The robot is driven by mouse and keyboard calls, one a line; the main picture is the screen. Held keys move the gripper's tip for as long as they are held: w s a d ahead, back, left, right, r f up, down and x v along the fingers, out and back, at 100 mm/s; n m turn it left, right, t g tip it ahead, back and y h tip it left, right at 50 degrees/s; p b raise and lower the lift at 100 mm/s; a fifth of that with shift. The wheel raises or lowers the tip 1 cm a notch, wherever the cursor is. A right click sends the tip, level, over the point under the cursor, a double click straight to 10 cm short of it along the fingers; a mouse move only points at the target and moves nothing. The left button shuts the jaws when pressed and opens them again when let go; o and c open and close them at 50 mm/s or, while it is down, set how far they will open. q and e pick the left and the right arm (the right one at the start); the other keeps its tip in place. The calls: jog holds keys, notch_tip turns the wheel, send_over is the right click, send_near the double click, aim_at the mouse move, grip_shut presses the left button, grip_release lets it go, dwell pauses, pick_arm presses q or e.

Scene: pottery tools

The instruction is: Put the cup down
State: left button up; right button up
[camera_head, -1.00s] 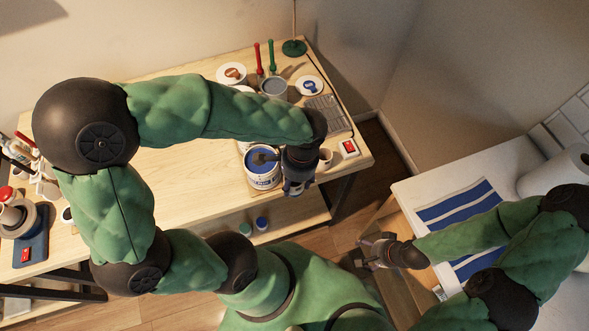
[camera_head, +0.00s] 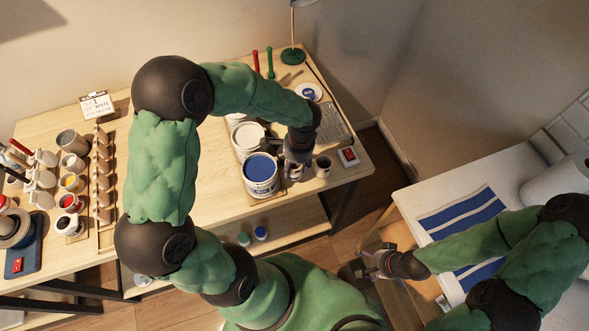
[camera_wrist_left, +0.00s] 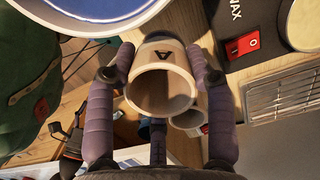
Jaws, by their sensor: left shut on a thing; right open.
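My left gripper (camera_head: 297,158) is shut on a small pale cup (camera_wrist_left: 160,84) near the table's front edge, right of the blue-filled bucket. In the left wrist view the cup sits between the two fingers (camera_wrist_left: 160,66), with a dark letter mark on it and its opening facing the camera. In the head view the gripper mostly hides it; only a pale bit (camera_head: 293,173) shows. I cannot tell whether it touches the table. A second small cup (camera_head: 322,167) stands just to the right. My right gripper (camera_head: 372,265) is open and empty, away from the table.
The blue-filled bucket (camera_head: 261,188) stands close on the left, with a white-filled pot (camera_head: 248,135) behind it. A box with a red switch (camera_head: 348,156) and a grille (camera_head: 335,125) are to the right. Several cups and a rack (camera_head: 104,195) fill the table's left.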

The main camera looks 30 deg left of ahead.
aim_at(294, 168)
pick_arm(q)
jog(key=shift+w+a+f, duration=0.2)
jog(key=shift+f, duration=0.2)
jog(key=shift+w+a+f+b, duration=0.1)
jog(key=shift+w+f+b, duration=0.1)
jog(key=shift+f, duration=0.7)
jog(key=shift+w+f+b, duration=0.1)
jog(key=shift+f+b, duration=0.05)
jog(key=shift+f, duration=0.7)
jog(key=shift+s, duration=0.1)
jog(key=shift+f, duration=0.2)
jog(key=o, duration=1.2)
jog(key=shift+r, duration=0.15)
